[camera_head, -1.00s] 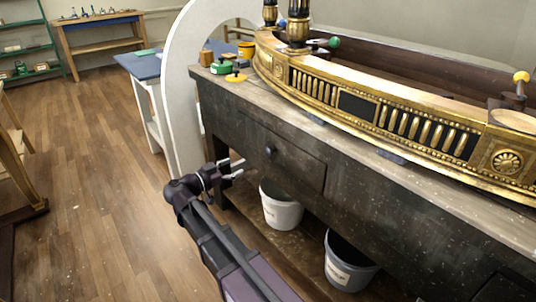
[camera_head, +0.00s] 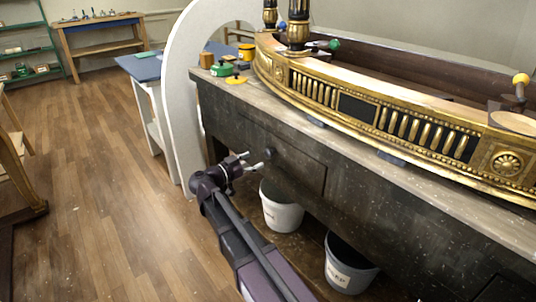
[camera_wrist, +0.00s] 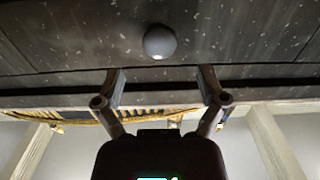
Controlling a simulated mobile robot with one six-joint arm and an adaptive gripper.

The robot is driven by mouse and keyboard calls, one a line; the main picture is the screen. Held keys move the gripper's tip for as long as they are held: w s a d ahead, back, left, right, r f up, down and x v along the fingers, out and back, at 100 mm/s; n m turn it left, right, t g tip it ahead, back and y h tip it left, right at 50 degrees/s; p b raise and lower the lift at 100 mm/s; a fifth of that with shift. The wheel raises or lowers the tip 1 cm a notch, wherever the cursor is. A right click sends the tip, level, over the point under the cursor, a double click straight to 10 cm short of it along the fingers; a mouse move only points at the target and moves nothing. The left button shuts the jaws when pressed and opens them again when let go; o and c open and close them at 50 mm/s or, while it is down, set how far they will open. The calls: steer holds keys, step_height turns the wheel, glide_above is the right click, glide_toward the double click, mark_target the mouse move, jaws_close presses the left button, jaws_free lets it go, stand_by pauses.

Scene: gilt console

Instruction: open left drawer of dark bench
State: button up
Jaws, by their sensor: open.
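The dark bench (camera_head: 370,203) runs along the right side of the head view. Its left drawer (camera_head: 298,168) looks closed, its front flush with the bench face. The drawer has one round dark knob (camera_head: 268,153). In the wrist view the knob (camera_wrist: 160,42) is a grey ball on the drawer front (camera_wrist: 235,35), ahead of the fingertips and roughly centred between them. My gripper (camera_head: 252,161) is open and empty, just in front of the knob. Its two fingers (camera_wrist: 162,75) are spread apart in the wrist view. The knob is not between them.
A gilt console (camera_head: 400,113) lies on the bench top. A white arched panel (camera_head: 182,100) stands at the bench's left end. Wooden floor (camera_head: 105,190) is clear to the left.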

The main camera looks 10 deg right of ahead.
mark_target(266, 154)
steer(key=shift+x, duration=3.15)
jaws_close()
